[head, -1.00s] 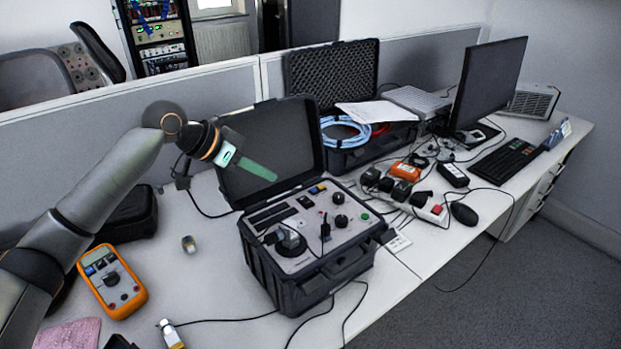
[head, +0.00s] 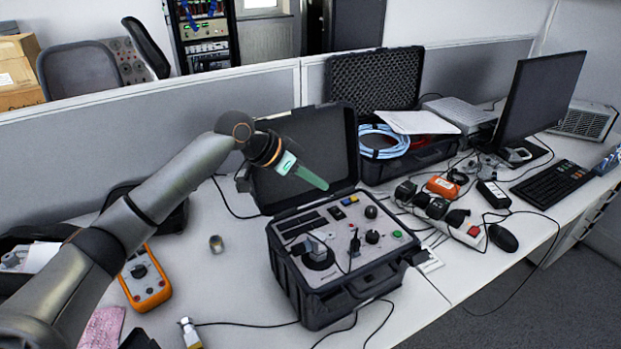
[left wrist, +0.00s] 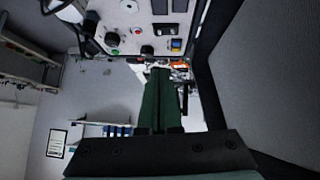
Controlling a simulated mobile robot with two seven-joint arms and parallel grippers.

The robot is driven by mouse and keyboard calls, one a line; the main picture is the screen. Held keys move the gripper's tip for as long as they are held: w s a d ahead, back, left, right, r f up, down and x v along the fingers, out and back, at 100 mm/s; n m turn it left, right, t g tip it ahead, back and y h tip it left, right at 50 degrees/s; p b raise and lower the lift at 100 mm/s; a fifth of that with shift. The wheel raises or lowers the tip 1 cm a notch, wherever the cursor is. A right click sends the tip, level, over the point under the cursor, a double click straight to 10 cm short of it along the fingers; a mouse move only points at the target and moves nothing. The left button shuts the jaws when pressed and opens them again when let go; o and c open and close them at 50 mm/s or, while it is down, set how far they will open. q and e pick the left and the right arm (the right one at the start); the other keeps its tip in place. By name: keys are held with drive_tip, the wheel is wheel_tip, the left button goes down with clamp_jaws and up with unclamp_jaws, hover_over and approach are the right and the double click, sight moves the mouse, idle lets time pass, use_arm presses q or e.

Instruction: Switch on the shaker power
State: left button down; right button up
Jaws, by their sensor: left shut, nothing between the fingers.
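The shaker unit is an open black case (head: 300,298) on the desk, its lid (head: 315,140) raised at the back. Its grey panel (head: 325,262) carries knobs, small switches, a green button (head: 397,234) and a round shaker mount (head: 318,252). I cannot tell which control is the power switch. My left gripper (head: 323,184) has green fingers, shut and empty, in front of the lid and above the panel's back edge. In the left wrist view the shut fingers (left wrist: 160,75) point toward a panel edge with a black knob (left wrist: 147,50) and rectangular switches (left wrist: 180,6). My right gripper is not in view.
An orange multimeter (head: 146,282) and a small metal cylinder (head: 216,244) lie left of the case. A second open case (head: 420,155) with blue cable stands behind right. A power strip (head: 470,235) with plugs, a mouse and cables lie to the right.

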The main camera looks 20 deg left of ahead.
sight(342, 213)
use_arm(q)
drive_tip(key=x, duration=0.5)
drive_tip(key=shift+w+d+f, duration=0.25)
wheel_tip(342, 213, down, 2)
drive_tip(key=shift+s+f, duration=0.15)
drive_tip(key=shift+f, duration=0.1)
drive_tip(key=shift+d+f, duration=0.1)
drive_tip(key=shift+f, duration=0.6)
drive_tip(key=shift+s+p, duration=0.1)
drive_tip(key=shift+p, duration=0.2)
drive_tip(key=shift+d+f, duration=0.1)
drive_tip(key=shift+f, duration=0.15)
